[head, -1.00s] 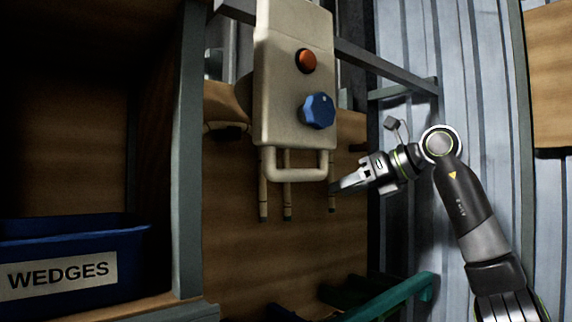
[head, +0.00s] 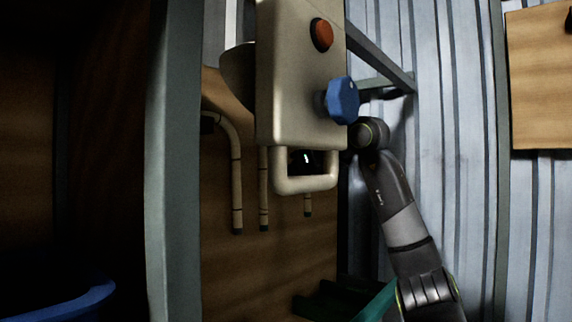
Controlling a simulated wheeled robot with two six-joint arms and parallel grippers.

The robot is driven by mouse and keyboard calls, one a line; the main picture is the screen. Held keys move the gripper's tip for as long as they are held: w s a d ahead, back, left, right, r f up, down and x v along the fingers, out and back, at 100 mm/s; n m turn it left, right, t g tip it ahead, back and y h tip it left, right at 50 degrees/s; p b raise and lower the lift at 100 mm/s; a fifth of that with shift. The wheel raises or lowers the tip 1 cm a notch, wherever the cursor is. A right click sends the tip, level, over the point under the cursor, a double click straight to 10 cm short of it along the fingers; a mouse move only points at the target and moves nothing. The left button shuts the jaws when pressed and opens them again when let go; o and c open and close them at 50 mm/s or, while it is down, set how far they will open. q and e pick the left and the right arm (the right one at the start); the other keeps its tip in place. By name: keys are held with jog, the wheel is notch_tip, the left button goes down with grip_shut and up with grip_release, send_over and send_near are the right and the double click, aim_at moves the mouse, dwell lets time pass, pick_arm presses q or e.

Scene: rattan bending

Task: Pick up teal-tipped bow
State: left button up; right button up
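Several bent rattan bows hang behind a beige control box. My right arm comes in from the lower right and passes behind the box. A dark part with a small green light shows through the handle opening, likely my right wrist or gripper. Its fingertips are hidden, so any hold is unclear. My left gripper is not in view.
The beige control box (head: 292,105), with a red button (head: 321,34), a blue knob (head: 342,100) and a loop handle (head: 306,185), blocks the view. A grey post (head: 172,160) stands at left, a blue bin (head: 70,304) at lower left, a green bar (head: 378,301) below.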

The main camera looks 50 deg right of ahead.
aim_at(266, 185)
jog(key=p+x, duration=0.4)
jog(key=x, duration=0.4)
jog(key=shift+w+a+r, duration=0.15)
jog(key=shift+w+a, duration=0.05)
jog(key=shift+w, duration=0.15)
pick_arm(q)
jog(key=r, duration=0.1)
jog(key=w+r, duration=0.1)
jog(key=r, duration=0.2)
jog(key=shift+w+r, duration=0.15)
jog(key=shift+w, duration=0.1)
pick_arm(e)
jog(key=c, duration=0.4)
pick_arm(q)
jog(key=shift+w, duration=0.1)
pick_arm(e)
grip_shut()
